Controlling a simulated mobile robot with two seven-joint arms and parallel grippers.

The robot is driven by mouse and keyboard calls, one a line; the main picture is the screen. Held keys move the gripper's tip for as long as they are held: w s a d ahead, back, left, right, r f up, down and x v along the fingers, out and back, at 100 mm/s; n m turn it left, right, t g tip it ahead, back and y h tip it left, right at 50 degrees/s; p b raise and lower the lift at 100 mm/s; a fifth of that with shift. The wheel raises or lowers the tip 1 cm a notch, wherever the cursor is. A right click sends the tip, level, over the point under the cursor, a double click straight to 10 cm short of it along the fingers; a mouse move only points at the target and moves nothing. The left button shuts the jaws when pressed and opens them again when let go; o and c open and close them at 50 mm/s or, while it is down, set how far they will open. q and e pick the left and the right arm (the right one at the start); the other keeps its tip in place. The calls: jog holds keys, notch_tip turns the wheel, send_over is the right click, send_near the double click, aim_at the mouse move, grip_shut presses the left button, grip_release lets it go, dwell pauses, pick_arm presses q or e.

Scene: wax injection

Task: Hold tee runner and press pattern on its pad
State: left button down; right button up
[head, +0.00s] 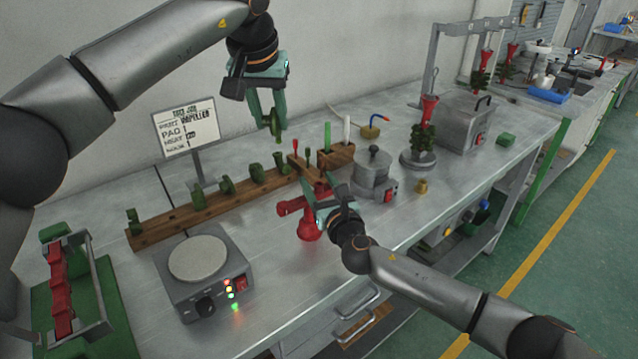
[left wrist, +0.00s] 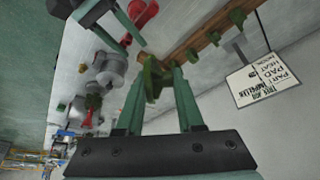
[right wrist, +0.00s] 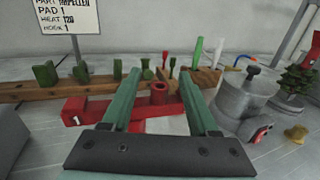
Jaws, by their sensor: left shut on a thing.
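The red tee runner (head: 309,229) stands on the bench; a side arm with a pad marked 1 (right wrist: 76,114) points left in the right wrist view. My right gripper (head: 325,205) is at the runner. My left gripper (head: 276,128) is shut on a green wax pattern (head: 273,122), held in the air above the wooden rack. The pattern also shows between the fingertips in the left wrist view (left wrist: 153,80).
A wooden rack (head: 170,225) holds several green patterns. A hot plate (head: 198,258) with lit lamps stands in front. A sign (head: 186,128) reads impeller, pad 1, heat 120, hook 1. A grey pot (head: 373,175) stands right of the runner. A red piece (head: 60,290) is at far left.

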grip_shut()
dwell(0.4)
pick_arm(q)
send_over(278, 207)
jog(key=shift+m, duration=0.3)
notch_tip(278, 207, down, 14)
jog(key=shift+r, duration=0.25)
